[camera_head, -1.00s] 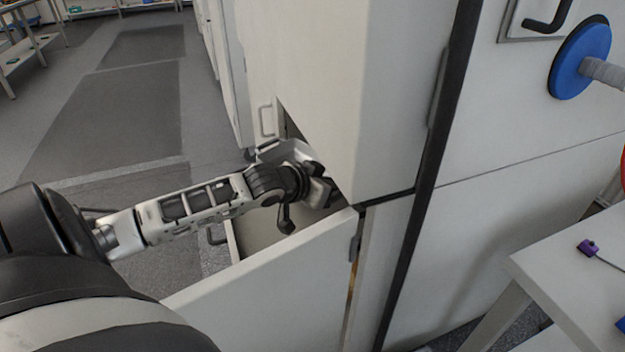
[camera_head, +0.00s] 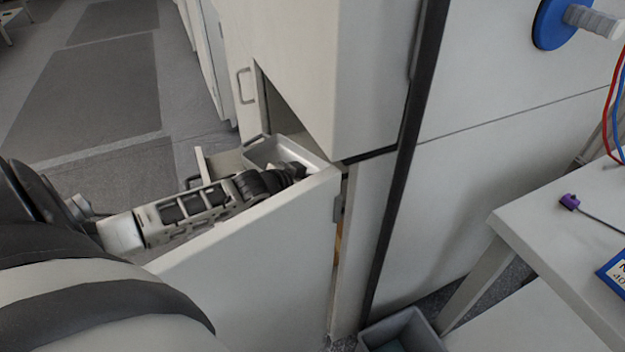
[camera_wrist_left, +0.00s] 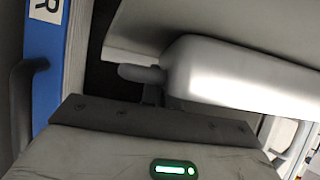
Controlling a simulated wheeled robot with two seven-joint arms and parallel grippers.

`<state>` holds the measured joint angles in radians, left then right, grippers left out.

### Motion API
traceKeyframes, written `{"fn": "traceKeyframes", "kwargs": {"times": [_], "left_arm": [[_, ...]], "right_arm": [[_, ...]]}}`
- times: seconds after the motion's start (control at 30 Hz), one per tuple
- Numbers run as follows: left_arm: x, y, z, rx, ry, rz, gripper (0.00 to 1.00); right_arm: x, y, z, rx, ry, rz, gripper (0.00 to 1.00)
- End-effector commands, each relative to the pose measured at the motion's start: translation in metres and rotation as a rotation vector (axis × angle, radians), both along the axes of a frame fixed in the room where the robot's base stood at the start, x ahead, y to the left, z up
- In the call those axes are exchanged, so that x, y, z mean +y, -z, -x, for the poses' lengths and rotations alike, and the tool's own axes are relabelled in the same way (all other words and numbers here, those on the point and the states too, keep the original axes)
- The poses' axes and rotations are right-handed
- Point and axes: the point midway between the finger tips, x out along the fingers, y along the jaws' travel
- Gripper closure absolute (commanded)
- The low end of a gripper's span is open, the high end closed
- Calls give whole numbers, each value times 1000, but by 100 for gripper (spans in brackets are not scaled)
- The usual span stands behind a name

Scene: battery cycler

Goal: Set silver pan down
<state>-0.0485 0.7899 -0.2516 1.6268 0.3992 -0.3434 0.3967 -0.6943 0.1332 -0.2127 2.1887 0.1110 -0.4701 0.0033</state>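The silver pan (camera_head: 282,151) is a grey, shallow, straight-sided tray, seen in the head view in the opening behind the open white door. My left gripper (camera_head: 295,170) is at its near side, low behind the door's top edge; its fingers are largely hidden. In the left wrist view a large pale, rounded metal surface (camera_wrist_left: 240,75), probably the pan, lies close in front of the gripper's palm. I cannot tell whether the fingers are closed on it or what the pan rests on. My right gripper is not in view.
The open white door (camera_head: 265,275) stands close beside my left forearm. The tall white cabinet (camera_head: 285,55) rises above the opening. A white table (camera_head: 545,235) with a purple-ended cable is at right, with a grey bin (camera_head: 405,330) low beside it. Floor at left is clear.

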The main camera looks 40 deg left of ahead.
Motion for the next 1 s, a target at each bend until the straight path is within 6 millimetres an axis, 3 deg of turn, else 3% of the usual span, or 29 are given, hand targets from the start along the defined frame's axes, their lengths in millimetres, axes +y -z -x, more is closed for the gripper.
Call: {"fn": "traceKeyframes", "kwargs": {"times": [0.1, 0.2, 0.57, 1.0], "left_arm": [[0, 1, 0, -1, 0, -1, 100], [0, 1, 0, 1, 0, 0, 76], [0, -2, 5, 3, 0, 0, 76], [6, -41, 74, 5, -1, 0, 76]], "right_arm": [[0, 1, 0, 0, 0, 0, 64], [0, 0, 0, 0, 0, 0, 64], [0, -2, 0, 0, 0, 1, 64], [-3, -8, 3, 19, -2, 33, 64]]}}
